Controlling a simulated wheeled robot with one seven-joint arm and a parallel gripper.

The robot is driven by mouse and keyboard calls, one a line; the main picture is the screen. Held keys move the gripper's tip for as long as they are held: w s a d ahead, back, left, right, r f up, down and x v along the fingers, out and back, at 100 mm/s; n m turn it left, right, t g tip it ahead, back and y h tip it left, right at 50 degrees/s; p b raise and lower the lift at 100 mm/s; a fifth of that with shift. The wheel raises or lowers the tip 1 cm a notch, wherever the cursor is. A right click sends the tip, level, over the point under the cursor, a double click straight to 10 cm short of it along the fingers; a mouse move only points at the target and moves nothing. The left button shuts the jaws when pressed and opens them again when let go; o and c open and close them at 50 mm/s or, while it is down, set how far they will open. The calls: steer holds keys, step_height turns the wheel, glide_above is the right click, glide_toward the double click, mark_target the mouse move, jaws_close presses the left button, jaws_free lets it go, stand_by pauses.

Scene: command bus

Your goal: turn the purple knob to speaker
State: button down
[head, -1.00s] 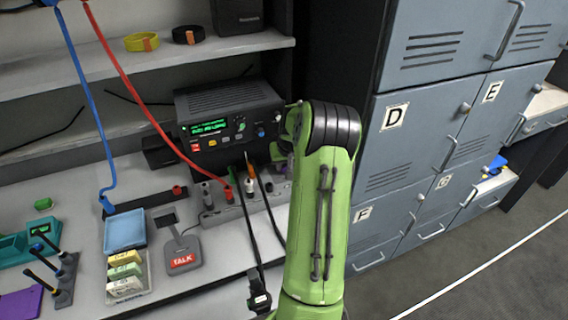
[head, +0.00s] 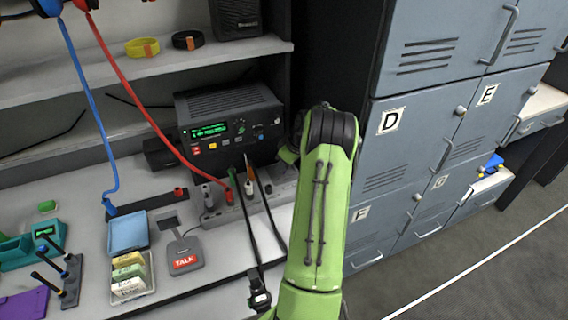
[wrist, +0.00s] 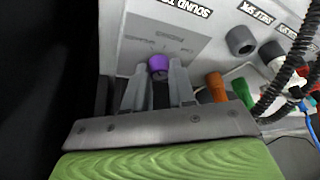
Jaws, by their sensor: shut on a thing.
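The purple knob (wrist: 158,64) sits on a light grey panel (wrist: 205,40) in the wrist view. My gripper (wrist: 158,74) has one finger on each side of the knob and is shut on it. Upside-down lettering above the knob begins with "SOUND TO". Smaller print and line marks near the knob are too faint to read. In the head view, my green arm covers the knob and the gripper.
A black radio unit (head: 228,120) with a green display stands left of my arm. A socket strip (head: 222,215) with plugs and cables lies before it. In the wrist view, an orange plug (wrist: 216,88) and black cables (wrist: 285,80) are close right of my gripper. Grey lockers (head: 400,130) stand to the right.

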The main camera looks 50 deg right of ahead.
steer(key=shift+n, duration=0.4)
steer(key=c, duration=0.9)
jaws_free()
steer(key=shift+c, duration=0.2)
steer(key=p+v, duration=0.3)
steer(key=v, duration=1.2)
steer(key=shift+s+d+r, duration=0.2)
steer(key=shift+r, duration=0.15)
